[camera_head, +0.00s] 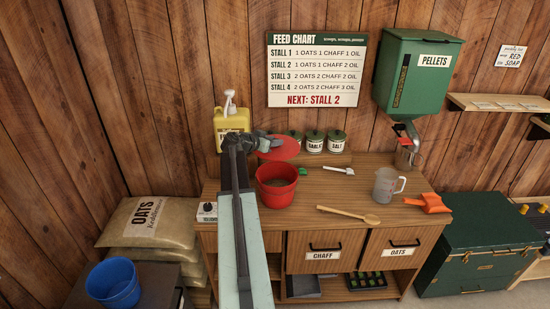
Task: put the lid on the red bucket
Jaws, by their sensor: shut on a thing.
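The red bucket (277,191) stands open on the wooden counter, with brownish contents showing inside. The red lid (281,149) is a round disc above and behind the bucket, apart from it. My gripper (264,143) is at the lid's left part and shut on it. The lid appears tilted toward the camera. My arm reaches in from the bottom and passes just left of the bucket. The fingertips are small and partly hidden by the gripper's own body.
A yellow jug (231,122) stands behind my arm. Several labelled canisters (315,141) line the back.

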